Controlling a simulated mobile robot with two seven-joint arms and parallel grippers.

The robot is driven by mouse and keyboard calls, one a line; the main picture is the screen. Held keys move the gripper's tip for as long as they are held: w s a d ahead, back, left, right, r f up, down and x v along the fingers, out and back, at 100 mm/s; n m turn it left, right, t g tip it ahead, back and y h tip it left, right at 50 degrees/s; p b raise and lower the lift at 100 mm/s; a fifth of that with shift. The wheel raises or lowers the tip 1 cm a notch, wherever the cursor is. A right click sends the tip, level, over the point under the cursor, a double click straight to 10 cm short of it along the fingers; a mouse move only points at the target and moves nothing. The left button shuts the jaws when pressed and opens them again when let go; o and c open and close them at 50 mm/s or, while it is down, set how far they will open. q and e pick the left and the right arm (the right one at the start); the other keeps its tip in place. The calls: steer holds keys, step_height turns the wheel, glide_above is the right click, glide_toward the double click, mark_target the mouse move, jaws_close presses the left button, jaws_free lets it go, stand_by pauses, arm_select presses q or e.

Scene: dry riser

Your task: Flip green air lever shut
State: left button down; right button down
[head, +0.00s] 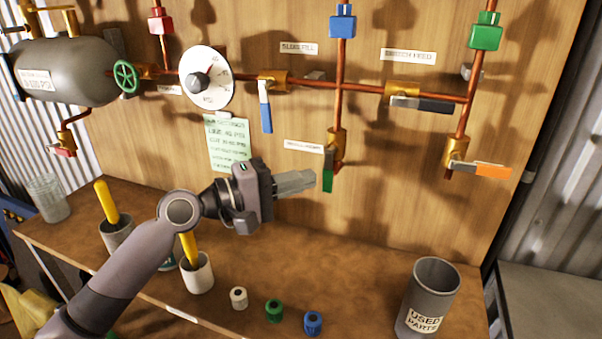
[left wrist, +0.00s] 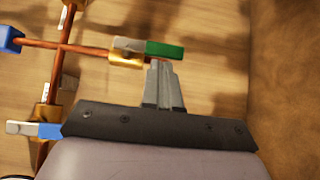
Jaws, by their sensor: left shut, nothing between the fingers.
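The green air lever (head: 328,180) hangs down from a brass valve (head: 338,142) at the lower end of the middle copper pipe. It also shows in the left wrist view (left wrist: 165,49), its green end just past my fingertips. My left gripper (head: 312,179) is shut and empty, its fingertips close to the left side of the green lever. I cannot tell whether they touch it. The gripper also shows in the left wrist view (left wrist: 162,68). My right gripper is not in view.
Below, the bench holds cups, several small caps and a used-parts can (head: 429,292). The wooden panel bounds the space behind.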

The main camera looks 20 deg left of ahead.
arm_select(q)
steer(key=shift+d, duration=0.2)
steer(key=shift+f, duration=0.15)
steer(key=shift+d+n+b, duration=0.15)
steer(key=shift+n+b, duration=0.15)
steer(key=shift+b, duration=0.15)
